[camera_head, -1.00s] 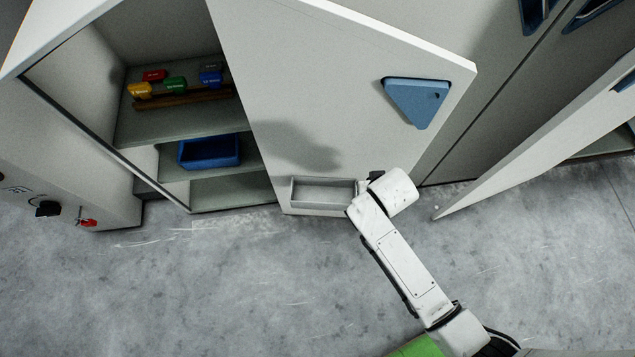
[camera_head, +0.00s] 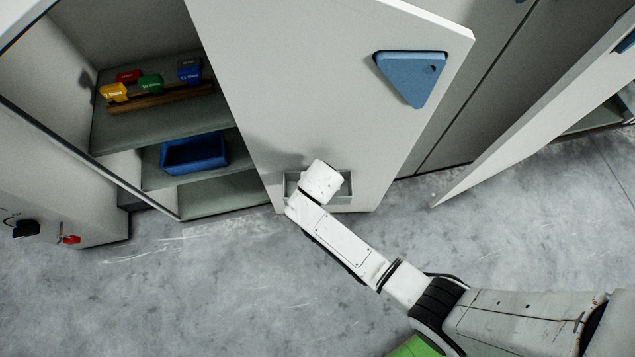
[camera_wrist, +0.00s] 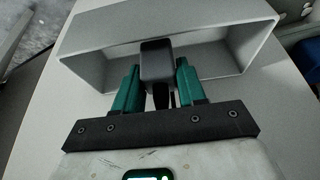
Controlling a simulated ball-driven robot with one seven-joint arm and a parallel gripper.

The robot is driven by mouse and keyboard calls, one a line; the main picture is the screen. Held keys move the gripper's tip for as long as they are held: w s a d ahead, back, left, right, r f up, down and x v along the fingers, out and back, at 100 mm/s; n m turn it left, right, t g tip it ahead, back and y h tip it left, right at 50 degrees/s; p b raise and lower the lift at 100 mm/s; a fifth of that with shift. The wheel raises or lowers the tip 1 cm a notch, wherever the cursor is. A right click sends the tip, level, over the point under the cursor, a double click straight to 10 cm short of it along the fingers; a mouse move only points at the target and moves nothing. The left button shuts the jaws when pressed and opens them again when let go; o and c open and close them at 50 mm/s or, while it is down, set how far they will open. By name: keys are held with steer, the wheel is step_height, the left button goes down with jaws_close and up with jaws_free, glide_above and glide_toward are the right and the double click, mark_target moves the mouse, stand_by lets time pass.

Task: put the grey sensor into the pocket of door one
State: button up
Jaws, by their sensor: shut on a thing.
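The grey sensor (camera_wrist: 157,60) is a small dark block between the green fingers of my gripper (camera_wrist: 158,72), which is shut on it. In the wrist view the sensor overlaps the opening of the grey pocket (camera_wrist: 85,72); I cannot tell how deep it sits. The pocket is a shallow open box low on the white open door (camera_head: 300,90). In the head view its right end (camera_head: 346,188) shows beside my wrist, which covers its middle. The fingers and sensor are hidden there. No door number is readable.
A blue triangular plate (camera_head: 412,77) is on the same door. The open cabinet at left holds coloured blocks (camera_head: 150,84) on a wooden strip and a blue bin (camera_head: 194,154). Another open door (camera_head: 530,115) stands at right. The grey floor (camera_head: 220,290) in front is clear.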

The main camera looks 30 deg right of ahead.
steer(key=shift+w+a+f, duration=0.15)
steer(key=shift+a+f, duration=0.05)
steer(key=shift+f, duration=0.2)
steer(key=shift+f+b, duration=0.6)
steer(key=shift+f, duration=0.9)
steer(key=shift+f, duration=0.2)
steer(key=o, duration=1.1)
steer(key=shift+c, duration=0.2)
steer(key=shift+r, duration=0.1)
